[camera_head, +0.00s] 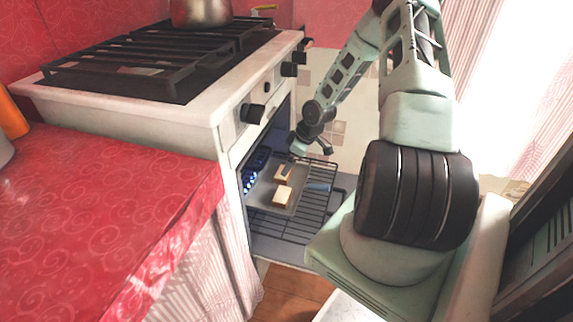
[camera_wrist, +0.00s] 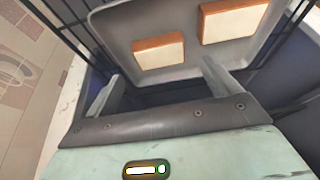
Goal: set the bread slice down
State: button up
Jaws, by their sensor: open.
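Two bread slices with brown crusts lie flat on a grey tray. One slice (camera_head: 284,174) is nearer my gripper, and the other slice (camera_head: 282,197) lies closer to the head camera. The wrist view shows a slice (camera_wrist: 158,53) ahead of the fingers and another slice (camera_wrist: 233,22) to its right. The tray (camera_wrist: 115,28) rests on the oven rack, and it also shows in the head view (camera_head: 262,196). My gripper (camera_wrist: 160,86) is open with nothing between its fingers. In the head view my gripper (camera_head: 308,157) is at the tray's far end.
The oven's wire rack (camera_head: 318,205) is pulled out over the open oven door (camera_head: 285,247). The stove (camera_head: 215,85) carries black grates and a metal pot (camera_head: 200,12). A red-clothed counter (camera_head: 90,200) stands at the left. Bare rack shows right of the tray.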

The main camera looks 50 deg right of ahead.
jog(key=a+p+v, duration=0.1)
jog(key=p+v, duration=0.1)
jog(key=v, duration=0.4)
jog(key=shift+d+r, duration=0.3)
jog(key=shift+d, duration=0.2)
jog(key=shift+s, duration=0.15)
